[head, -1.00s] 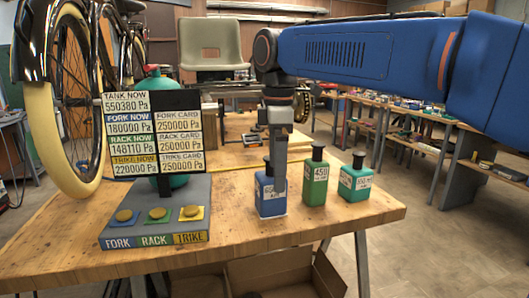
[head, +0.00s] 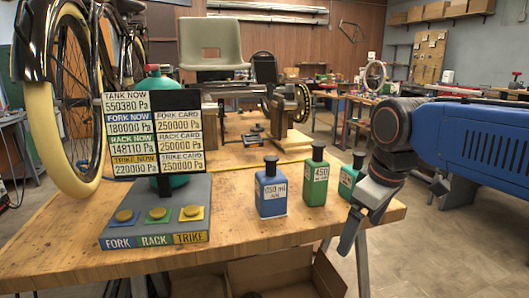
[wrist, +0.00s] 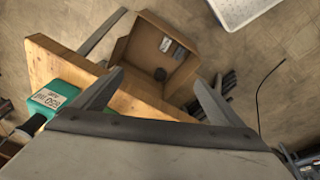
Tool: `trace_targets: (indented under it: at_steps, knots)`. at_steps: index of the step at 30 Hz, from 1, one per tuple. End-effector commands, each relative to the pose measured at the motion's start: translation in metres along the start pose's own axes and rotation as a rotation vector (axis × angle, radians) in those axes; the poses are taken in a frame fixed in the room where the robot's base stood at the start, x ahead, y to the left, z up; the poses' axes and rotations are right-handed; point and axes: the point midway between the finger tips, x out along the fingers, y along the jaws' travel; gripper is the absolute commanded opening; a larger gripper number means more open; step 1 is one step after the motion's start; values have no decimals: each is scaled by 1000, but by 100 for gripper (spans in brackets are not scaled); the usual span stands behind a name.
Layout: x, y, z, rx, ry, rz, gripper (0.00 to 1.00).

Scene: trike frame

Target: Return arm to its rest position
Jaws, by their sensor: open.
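My gripper (head: 358,228) hangs at the right end of the wooden workbench (head: 300,228) in the head view, in front of the teal bottle. In the wrist view my gripper (wrist: 160,88) has its two fingers spread apart with nothing between them. My blue arm reaches in from the right edge of the head view. A blue bottle (head: 271,190), a green bottle (head: 315,182) and a teal bottle (head: 347,180) stand upright on the bench. The teal bottle is partly hidden by my gripper. It also shows at the left of the wrist view (wrist: 62,98).
A display board (head: 153,135) and a base with FORK, RACK and TRIKE buttons (head: 155,225) stand on the bench's left, beside a bicycle wheel (head: 70,110). A cardboard box (wrist: 150,55) is on the floor below. A white bin (wrist: 240,8) lies beyond. Floor at right is open.

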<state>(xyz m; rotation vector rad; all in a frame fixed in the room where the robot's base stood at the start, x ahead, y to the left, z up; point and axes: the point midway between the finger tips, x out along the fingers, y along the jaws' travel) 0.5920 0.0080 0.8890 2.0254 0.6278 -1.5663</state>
Motion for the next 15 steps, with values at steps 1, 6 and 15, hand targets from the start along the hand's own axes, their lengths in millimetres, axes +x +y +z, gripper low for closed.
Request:
trace_targets:
  at_steps: [1, 6, 15]
  knots:
    - [8, 0, 20, 72, 13, 14, 92]
    - [39, -3, 75, 312, 63, 57, 92]
    - [86, -16, 142, 627, 139, 108, 92]
